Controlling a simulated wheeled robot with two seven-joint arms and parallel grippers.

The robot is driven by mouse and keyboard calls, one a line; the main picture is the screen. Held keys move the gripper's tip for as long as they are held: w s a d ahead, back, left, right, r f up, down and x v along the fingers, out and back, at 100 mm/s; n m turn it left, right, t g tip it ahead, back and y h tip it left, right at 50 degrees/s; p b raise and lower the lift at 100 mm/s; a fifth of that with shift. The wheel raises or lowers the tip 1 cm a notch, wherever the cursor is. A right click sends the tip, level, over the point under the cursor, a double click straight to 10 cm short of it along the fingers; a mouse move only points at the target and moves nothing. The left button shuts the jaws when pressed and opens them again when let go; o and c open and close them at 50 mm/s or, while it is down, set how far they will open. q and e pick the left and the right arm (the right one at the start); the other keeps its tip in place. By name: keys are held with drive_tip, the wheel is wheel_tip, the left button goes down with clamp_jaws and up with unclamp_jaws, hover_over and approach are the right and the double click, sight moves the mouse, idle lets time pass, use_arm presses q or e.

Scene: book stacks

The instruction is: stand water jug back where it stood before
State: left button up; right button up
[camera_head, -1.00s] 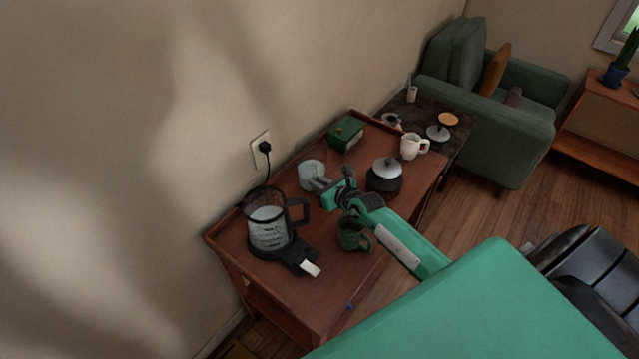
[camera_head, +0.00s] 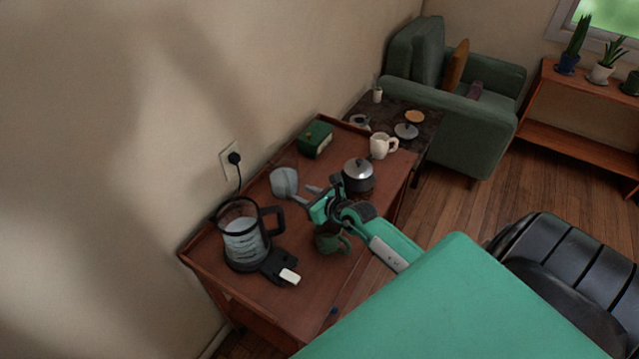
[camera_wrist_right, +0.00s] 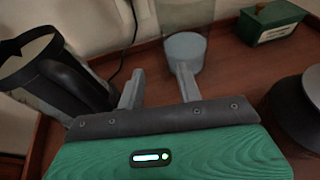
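A clear jug (camera_head: 285,182) with a greyish lower part, which I take for the water jug, stands upright on the brown side table (camera_head: 318,290), near its wall side. In the right wrist view the jug (camera_wrist_right: 186,52) is just beyond the right-hand finger; its clear upper part runs out of the frame. My right gripper (camera_head: 308,195) is open and empty between its fingers. It is low over the table, in front of the jug; I cannot tell whether a fingertip touches it. My left gripper is not in view.
A glass kettle (camera_head: 240,240) on a black base stands left of my gripper. A green mug (camera_head: 330,240) is under my right wrist. A dark lidded pot (camera_head: 358,178), a green box (camera_head: 316,139) and a white mug (camera_head: 382,146) stand farther back. The wall borders the table's left side.

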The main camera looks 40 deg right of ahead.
drive_tip(key=shift+b+v, duration=0.4)
drive_tip(key=shift+v, duration=2.65)
